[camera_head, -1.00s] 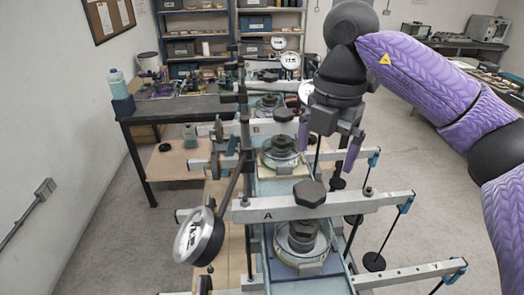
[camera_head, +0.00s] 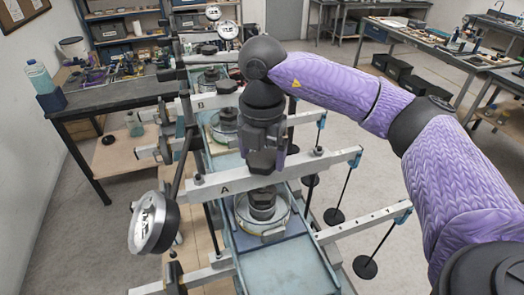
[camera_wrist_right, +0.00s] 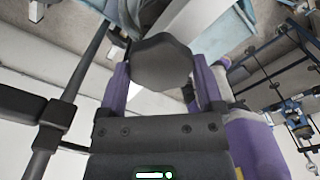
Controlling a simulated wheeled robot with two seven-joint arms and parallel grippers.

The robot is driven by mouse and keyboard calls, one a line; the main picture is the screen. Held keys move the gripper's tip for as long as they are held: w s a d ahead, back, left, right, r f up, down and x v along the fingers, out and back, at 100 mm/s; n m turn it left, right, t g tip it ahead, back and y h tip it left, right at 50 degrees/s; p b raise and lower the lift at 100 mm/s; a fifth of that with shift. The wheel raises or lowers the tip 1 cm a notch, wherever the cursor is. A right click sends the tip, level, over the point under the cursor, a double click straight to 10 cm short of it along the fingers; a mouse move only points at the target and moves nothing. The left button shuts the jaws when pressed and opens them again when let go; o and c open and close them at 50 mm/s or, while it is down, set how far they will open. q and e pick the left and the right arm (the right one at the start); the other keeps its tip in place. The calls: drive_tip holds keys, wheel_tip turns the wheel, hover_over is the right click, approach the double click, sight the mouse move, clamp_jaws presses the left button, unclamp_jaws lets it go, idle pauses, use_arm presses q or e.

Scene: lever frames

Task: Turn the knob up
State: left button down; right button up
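The dark, many-sided knob (camera_wrist_right: 162,62) shows between the two purple fingers of my right gripper in the right wrist view, with a finger against each side. In the head view my right gripper (camera_head: 266,158) points down at the pale cross bar marked A (camera_head: 217,187) and hides the knob. The gripper looks shut on the knob. Its turn angle cannot be read. My left gripper is not in view.
A round dial gauge (camera_head: 153,223) sticks out left of the bar. Below the bar stands a round pan with stacked dark weights (camera_head: 262,203). More similar bars stand behind. Thin rods with black discs (camera_head: 365,266) hang at the right. A workbench (camera_head: 100,104) stands at the left.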

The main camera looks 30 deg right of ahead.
drive_tip(key=c, duration=0.7)
drive_tip(key=shift+c, duration=0.2)
drive_tip(key=shift+n, duration=0.4)
drive_tip(key=n+b, duration=0.1)
drive_tip(key=n, duration=0.2)
drive_tip(key=shift+n, duration=0.4)
drive_tip(key=n+b, duration=0.1)
drive_tip(key=n, duration=0.4)
drive_tip(key=n+b, duration=0.1)
drive_tip(key=n, duration=0.4)
drive_tip(key=shift+n, duration=0.4)
drive_tip(key=n+b, duration=0.1)
drive_tip(key=n, duration=0.3)
drive_tip(key=shift+n, duration=0.6)
